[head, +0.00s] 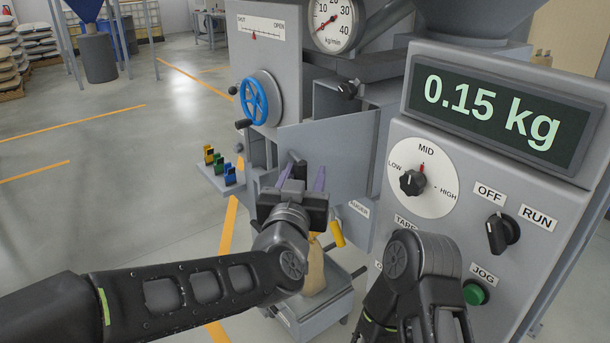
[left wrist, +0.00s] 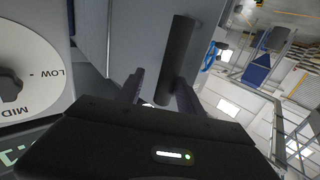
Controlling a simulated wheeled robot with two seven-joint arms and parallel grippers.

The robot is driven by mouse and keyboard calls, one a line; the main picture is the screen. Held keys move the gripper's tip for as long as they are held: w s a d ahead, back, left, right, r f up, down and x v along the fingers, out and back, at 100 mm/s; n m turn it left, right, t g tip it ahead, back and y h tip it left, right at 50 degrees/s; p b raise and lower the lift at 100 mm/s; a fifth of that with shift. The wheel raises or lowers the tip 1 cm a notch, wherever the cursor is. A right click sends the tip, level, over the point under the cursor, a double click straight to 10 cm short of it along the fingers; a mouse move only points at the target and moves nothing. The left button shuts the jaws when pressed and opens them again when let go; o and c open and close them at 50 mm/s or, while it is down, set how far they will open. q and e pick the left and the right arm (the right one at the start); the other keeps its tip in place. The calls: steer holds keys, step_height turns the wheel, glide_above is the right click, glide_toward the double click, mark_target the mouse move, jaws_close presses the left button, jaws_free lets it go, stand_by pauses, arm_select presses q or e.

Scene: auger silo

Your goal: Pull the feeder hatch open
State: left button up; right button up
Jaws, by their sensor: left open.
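A dark bar handle (head: 297,164) stands out from the grey front of the feeder, by a flat grey panel (head: 345,150) that looks like the hatch.
A control box with a 0.15 kg display (head: 498,108), a speed dial (head: 412,183) and a green jog button (head: 474,294) stands close on the right. A blue handwheel (head: 254,100) and small coloured clips (head: 229,174) are left of the handle. Open floor (head: 110,190) lies left.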

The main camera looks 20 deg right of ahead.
arm_select(q)
steer(key=shift+s+a, duration=0.25)
steer(key=shift+s, duration=0.15)
steer(key=b+v, duration=0.2)
steer(key=v, duration=0.5)
steer(key=shift+d, duration=0.15)
